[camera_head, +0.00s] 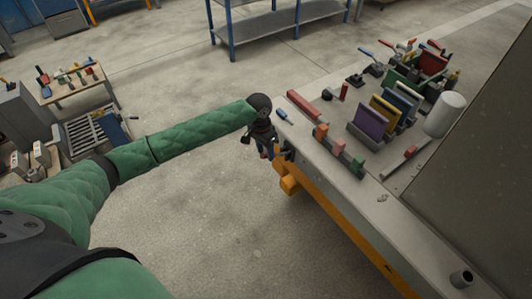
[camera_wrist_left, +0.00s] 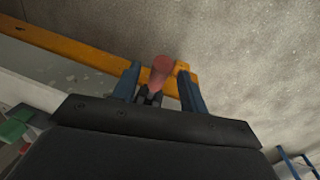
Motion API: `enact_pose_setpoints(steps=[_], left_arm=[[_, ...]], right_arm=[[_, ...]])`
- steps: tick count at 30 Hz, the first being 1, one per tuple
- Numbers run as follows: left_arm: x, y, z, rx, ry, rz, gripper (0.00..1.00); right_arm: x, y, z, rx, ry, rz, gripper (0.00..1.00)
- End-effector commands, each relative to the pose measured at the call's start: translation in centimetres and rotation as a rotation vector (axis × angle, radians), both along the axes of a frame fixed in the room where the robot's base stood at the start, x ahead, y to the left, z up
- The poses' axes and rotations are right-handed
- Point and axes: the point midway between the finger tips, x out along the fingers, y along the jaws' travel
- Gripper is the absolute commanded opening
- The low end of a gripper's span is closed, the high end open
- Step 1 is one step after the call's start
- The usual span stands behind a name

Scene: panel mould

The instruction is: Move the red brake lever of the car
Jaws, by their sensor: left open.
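The red brake lever (camera_wrist_left: 160,68) shows in the left wrist view as a rounded red end on a dark mount, beside an orange bar (camera_wrist_left: 75,45) of the car. My left gripper (camera_wrist_left: 158,82) is open, with its two blue fingers on either side of the lever. I cannot tell whether they touch it. In the head view my left gripper (camera_head: 264,148) is at the near left corner of the car (camera_head: 360,215), which has a pale top and an orange frame. The lever is mostly hidden there by the gripper. My right gripper is out of view.
Coloured panels (camera_head: 370,118), blocks and tools stand on the car's top, with a white cylinder (camera_head: 444,114) among them. A large grey slab (camera_head: 480,150) rises at the right. A blue shelf (camera_head: 285,20) and a small tool table (camera_head: 75,85) stand farther off.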

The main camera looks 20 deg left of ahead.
Motion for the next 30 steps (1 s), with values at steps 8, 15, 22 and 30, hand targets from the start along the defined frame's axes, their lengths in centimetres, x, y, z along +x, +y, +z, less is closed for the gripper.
enact_pose_setpoints(steps=[8,15,22,30], left_arm=[[-0.2,-0.3,-2.1,0.000,-0.001,0.000,0.43],[-0.2,-0.3,-2.4,0.000,-0.002,-0.001,0.43],[-0.2,-0.3,-2.4,0.000,-0.002,-0.001,0.14],[-0.1,-0.3,-2.4,-0.001,-0.003,0.000,0.00]], right_arm=[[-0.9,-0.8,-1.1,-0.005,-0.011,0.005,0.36],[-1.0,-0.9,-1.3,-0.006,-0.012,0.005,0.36],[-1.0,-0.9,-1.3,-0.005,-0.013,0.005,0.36],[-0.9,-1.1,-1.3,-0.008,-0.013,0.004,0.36]])
